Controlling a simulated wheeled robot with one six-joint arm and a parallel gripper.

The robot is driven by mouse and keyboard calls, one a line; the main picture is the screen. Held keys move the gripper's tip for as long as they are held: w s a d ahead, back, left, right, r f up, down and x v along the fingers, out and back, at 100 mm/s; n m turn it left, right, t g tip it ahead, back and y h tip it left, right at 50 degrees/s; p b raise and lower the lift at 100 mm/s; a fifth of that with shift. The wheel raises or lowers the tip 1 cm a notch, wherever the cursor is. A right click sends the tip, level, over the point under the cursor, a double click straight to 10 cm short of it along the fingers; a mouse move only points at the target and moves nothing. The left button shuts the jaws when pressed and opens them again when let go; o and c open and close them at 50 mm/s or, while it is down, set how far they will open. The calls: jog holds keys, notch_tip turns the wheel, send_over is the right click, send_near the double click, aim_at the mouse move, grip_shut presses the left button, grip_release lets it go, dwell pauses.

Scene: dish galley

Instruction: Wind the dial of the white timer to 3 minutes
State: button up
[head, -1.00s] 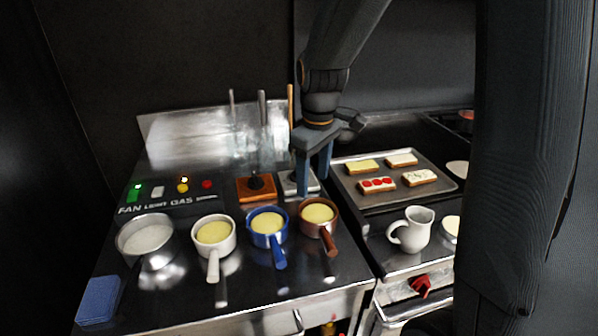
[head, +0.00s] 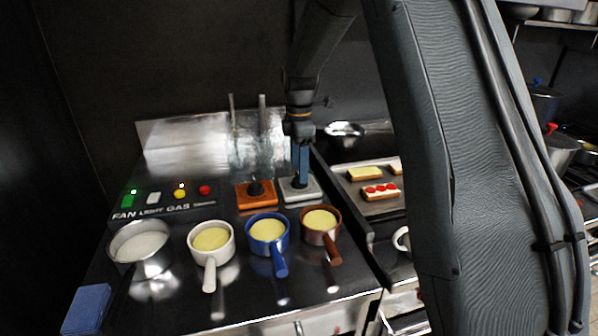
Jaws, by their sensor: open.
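The white timer (head: 311,194) is a pale square block with a dark dial, on the counter behind the brown pan. My gripper (head: 301,180) points straight down over the timer, its fingertips at or just above the dial. The fingers are open, but they line up in this view and look like one blue-grey bar. They hide part of the dial, so its marks and setting cannot be read. I cannot tell whether the fingers touch it. An orange timer (head: 243,200) with a dark dial sits just left of the white one.
In front stand a metal pan (head: 140,267), a white pan (head: 210,262), a blue pan (head: 256,244) and a brown pan (head: 311,233). A panel of coloured buttons (head: 165,196) is at left. A toast tray (head: 380,211) and a partly hidden white jug (head: 400,240) are at right.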

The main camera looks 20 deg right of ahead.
jog(key=shift+f, duration=1.3)
jog(key=c, duration=1)
jog(key=shift+m, duration=0.4)
jog(key=m+p, duration=0.1)
jog(key=m, duration=0.3)
jog(key=shift+r+m, duration=0.1)
jog(key=shift+m, duration=2.8)
jog(key=shift+c, duration=0.2)
